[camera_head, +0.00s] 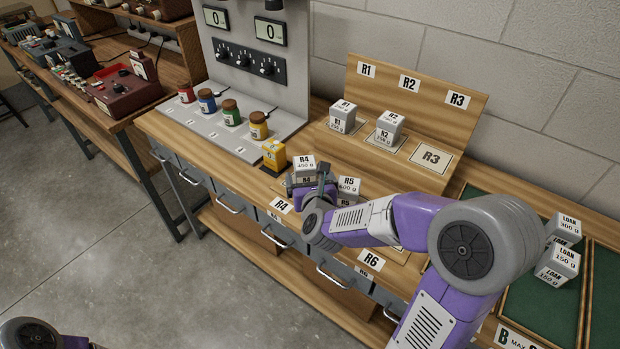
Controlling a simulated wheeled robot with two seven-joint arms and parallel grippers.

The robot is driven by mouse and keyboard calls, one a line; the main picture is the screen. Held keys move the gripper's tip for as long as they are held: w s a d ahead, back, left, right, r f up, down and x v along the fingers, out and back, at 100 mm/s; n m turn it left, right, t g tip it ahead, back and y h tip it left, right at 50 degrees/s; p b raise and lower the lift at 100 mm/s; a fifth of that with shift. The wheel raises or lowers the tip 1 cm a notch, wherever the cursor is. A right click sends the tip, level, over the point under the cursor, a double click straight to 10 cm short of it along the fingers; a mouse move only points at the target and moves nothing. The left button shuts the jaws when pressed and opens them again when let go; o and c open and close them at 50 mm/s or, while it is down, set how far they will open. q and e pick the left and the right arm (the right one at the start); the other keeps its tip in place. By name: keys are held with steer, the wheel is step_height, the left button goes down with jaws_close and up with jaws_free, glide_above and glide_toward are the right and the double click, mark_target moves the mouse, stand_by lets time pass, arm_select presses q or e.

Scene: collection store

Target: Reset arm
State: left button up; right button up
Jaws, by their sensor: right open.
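My right arm reaches in from the right across the wooden bench. Its gripper (308,180) is open, with its fingers low at the near side of the white block R4 (304,163), marked 400 g. I cannot tell whether the fingers touch the block. The block R5 (349,185) stands just right of the gripper, partly hidden by my arm. My left gripper is out of view; only a small purple and grey part of my own body shows at the bottom left.
Blocks R1 (342,117) and R2 (389,127) stand on the raised shelf; place R3 (431,157) is empty. A yellow block (274,154) and several coloured jars are left of the gripper. Floor at left is clear.

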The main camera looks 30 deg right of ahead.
steer(key=shift+s+a+r, duration=0.1)
steer(key=shift+s, duration=0.25)
steer(key=shift+r, duration=0.1)
